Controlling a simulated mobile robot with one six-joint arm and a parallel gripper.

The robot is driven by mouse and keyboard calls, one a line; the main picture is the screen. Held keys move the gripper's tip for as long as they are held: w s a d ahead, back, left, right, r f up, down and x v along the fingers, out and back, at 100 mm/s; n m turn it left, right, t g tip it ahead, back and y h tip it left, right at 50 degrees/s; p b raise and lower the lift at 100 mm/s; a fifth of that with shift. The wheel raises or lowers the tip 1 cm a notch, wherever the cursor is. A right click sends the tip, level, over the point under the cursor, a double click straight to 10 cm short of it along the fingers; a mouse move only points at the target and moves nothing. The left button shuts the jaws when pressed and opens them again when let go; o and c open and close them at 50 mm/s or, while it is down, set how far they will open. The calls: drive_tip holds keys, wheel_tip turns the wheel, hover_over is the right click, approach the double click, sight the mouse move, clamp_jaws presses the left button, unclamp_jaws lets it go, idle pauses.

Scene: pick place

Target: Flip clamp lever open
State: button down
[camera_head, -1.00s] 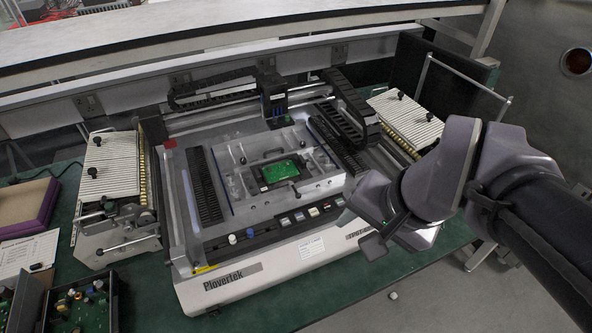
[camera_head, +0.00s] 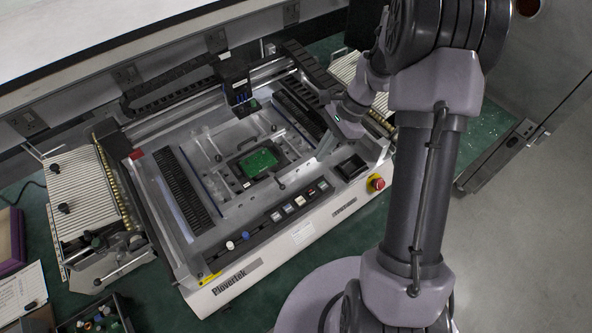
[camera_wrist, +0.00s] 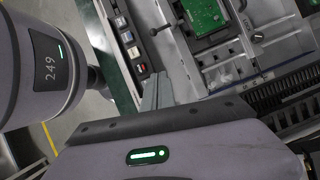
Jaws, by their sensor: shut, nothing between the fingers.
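A green circuit board (camera_head: 259,161) sits in a dark frame on the machine's metal plate. A small black-knobbed lever (camera_head: 279,182) stands at the frame's front edge. In the wrist view this lever (camera_wrist: 163,27) lies at the top, near the board (camera_wrist: 197,12). Which of the small black-knobbed parts is the clamp lever, I cannot tell for certain. My gripper (camera_head: 325,147) is over the right part of the machine, right of the board and apart from the lever. In the wrist view its grey fingers (camera_wrist: 157,92) are together and hold nothing.
The row of push buttons (camera_head: 298,202) runs along the machine's front. A red emergency button (camera_head: 376,183) is at the front right corner. The black print head (camera_head: 237,85) stands behind the board. Black slotted racks (camera_head: 183,190) flank the plate. A ribbed feeder (camera_head: 80,187) stands at left.

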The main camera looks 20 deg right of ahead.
sight(276, 180)
drive_tip(key=b+x, duration=0.2)
drive_tip(key=x, duration=0.8)
drive_tip(key=shift+a+f, duration=0.1)
drive_tip(key=shift+f, duration=0.1)
drive_tip(key=a, duration=0.1)
drive_tip(key=a+r, duration=0.1)
drive_tip(key=a, duration=0.1)
drive_tip(key=shift+s+a+r+b, duration=0.15)
drive_tip(key=shift+s+a+b, duration=0.05)
drive_tip(key=shift+s+b, duration=0.1)
drive_tip(key=shift+w+a, duration=0.1)
drive_tip(key=shift+a, duration=0.05)
